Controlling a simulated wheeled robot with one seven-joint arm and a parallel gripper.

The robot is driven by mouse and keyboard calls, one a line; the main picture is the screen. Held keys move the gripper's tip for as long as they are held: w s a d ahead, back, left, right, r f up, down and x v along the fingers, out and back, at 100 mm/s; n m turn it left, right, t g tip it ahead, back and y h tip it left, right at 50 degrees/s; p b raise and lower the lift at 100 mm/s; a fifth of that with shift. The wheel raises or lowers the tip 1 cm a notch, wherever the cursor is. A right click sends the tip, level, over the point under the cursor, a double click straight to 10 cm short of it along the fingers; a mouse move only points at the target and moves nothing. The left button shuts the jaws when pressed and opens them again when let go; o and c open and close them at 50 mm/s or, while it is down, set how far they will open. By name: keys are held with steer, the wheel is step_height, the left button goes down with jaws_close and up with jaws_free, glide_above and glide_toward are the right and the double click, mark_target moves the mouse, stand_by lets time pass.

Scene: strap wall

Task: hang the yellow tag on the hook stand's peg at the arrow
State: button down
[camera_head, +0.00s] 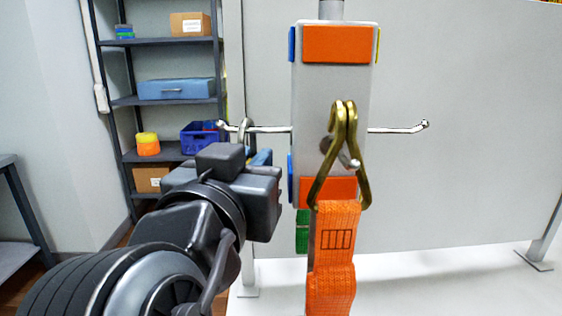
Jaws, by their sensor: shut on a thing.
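The hook stand (310,110) is a grey post with orange patches on its front and a blue edge on its left side. It has a left peg (270,129), a right peg (395,130) and a front peg. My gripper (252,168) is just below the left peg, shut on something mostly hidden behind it. A metal ring (245,130) rises above the gripper at the left peg; I cannot tell whether it is around the peg or in front. A bit of blue (262,157) shows beside the gripper. I see no yellow tag and no arrow.
An orange strap (333,245) hangs from the front peg by a brass hook (316,185). A green strap (303,232) hangs behind it. The right peg is bare, with free room around it.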

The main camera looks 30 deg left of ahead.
steer(key=c, duration=1.1)
jaws_free()
steer(key=shift+o, duration=0.2)
